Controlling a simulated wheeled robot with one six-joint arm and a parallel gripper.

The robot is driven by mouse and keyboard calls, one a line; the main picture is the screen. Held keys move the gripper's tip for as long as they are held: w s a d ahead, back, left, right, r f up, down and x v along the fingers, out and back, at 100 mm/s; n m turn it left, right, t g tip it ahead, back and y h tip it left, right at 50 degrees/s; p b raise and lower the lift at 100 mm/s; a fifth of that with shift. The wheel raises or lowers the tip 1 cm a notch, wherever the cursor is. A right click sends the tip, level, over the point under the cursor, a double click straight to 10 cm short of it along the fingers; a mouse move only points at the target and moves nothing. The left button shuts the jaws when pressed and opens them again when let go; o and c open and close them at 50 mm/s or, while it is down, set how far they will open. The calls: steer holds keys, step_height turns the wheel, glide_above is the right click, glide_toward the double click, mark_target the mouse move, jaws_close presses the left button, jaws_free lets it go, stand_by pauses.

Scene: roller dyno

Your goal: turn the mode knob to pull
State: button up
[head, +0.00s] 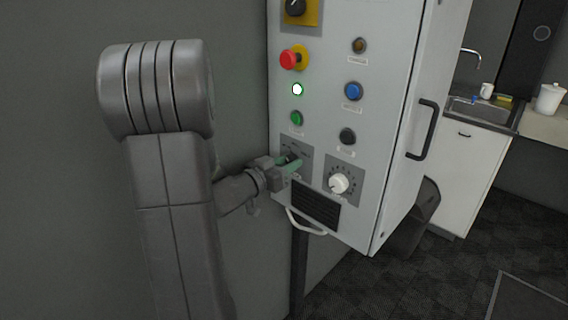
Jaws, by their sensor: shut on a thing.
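The mode knob (290,156) is a small dark knob on a grey plate low on the left of the white control cabinet. My gripper (292,164) comes from the left with its pale green fingertips at the plate and is shut on the knob. The fingers and wrist hide most of the knob. The plate's marks are too small to read, so I cannot tell which mode it points at.
A white dial (339,183) sits close right of the knob plate. A green button (296,118) is above it, with a red emergency stop (289,59) higher. A black vent (315,204) and pale handle (306,222) are below. A black door handle (424,130) sticks out right.

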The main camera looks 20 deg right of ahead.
steer(key=shift+m+b, duration=3.05)
steer(key=shift+m, duration=1.05)
steer(key=o, duration=1)
steer(key=shift+w+a, duration=0.1)
steer(key=shift+w, duration=0.05)
steer(key=shift+c, duration=0.2)
steer(key=shift+a, duration=0.1)
steer(key=v, duration=1.3)
steer(key=shift+a+b, duration=0.3)
steer(key=shift+b, duration=0.05)
steer(key=x, duration=1.4)
steer(key=shift+s+p, duration=0.3)
